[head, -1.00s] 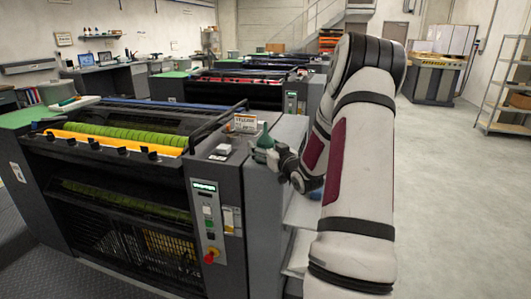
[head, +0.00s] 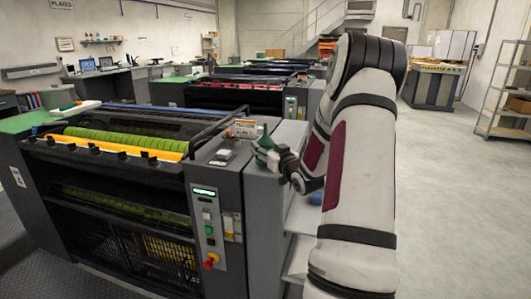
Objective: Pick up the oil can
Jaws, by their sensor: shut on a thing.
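The oil can (head: 264,143) is green with a thin spout pointing up, and it shows at the right end of the nearest press. My gripper (head: 274,158) is at its right side, shut on it. The fingers are small and partly hidden against the can. I cannot tell whether the can's base touches the grey top surface (head: 292,133) beside it.
The nearest press (head: 120,190) fills the left, with a control panel (head: 208,225) on its end. More presses stand behind. The floor (head: 440,190) to the right is clear up to a metal shelf (head: 503,100).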

